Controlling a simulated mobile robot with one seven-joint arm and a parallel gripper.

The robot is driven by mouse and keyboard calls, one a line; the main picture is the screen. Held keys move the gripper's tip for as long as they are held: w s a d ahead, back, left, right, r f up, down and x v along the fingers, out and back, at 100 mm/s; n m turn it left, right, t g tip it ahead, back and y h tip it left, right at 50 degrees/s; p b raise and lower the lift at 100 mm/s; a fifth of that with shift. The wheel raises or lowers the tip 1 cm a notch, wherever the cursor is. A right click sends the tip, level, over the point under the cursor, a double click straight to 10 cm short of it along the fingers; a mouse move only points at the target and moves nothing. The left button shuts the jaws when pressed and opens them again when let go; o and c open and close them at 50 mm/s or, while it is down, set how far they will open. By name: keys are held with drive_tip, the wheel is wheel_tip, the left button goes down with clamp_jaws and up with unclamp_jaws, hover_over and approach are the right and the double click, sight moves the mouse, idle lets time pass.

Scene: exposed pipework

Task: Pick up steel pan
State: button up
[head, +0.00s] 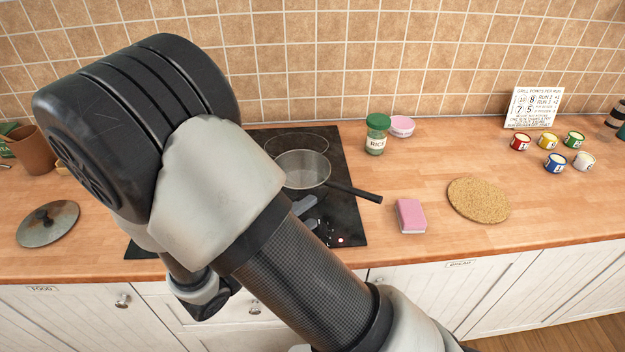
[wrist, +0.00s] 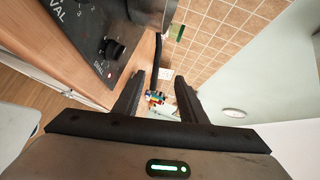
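The steel pan (head: 303,170) sits upright on the black hob (head: 348,220) in the head view, and its inside looks empty. Its dark handle (head: 358,192) points right and toward the front, over the hob's right edge. My arm covers the left part of the hob and comes close to the pan's left side in the picture. In the wrist view my gripper (wrist: 160,82) has its two fingers apart with nothing held between them. The hob's printed panel and a black knob (wrist: 114,49) are at the wrist view's upper left.
A rice jar (head: 376,136) and pink-lidded tub (head: 401,126) stand behind the handle. A pink sponge (head: 411,216) and cork mat (head: 478,200) lie to the right. Several small tins and a sign (head: 533,107) are farther right. A lid (head: 48,222) lies left.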

approach(345, 191)
drive_tip(key=x, duration=0.3)
drive_tip(key=r+x, duration=0.1)
drive_tip(key=x, duration=0.1)
drive_tip(key=shift+w+d+f, duration=0.1)
drive_tip(key=shift+w+d, duration=0.1)
drive_tip(key=shift+w, duration=0.05)
drive_tip(key=shift+f+b+x, duration=0.2)
drive_tip(key=shift+x, duration=1.15)
drive_tip(key=shift+f+b+x, duration=0.15)
drive_tip(key=shift+b+x, duration=0.05)
drive_tip(key=shift+x, duration=1.2)
drive_tip(key=shift+s, duration=0.15)
drive_tip(key=shift+c, duration=0.4)
clamp_jaws()
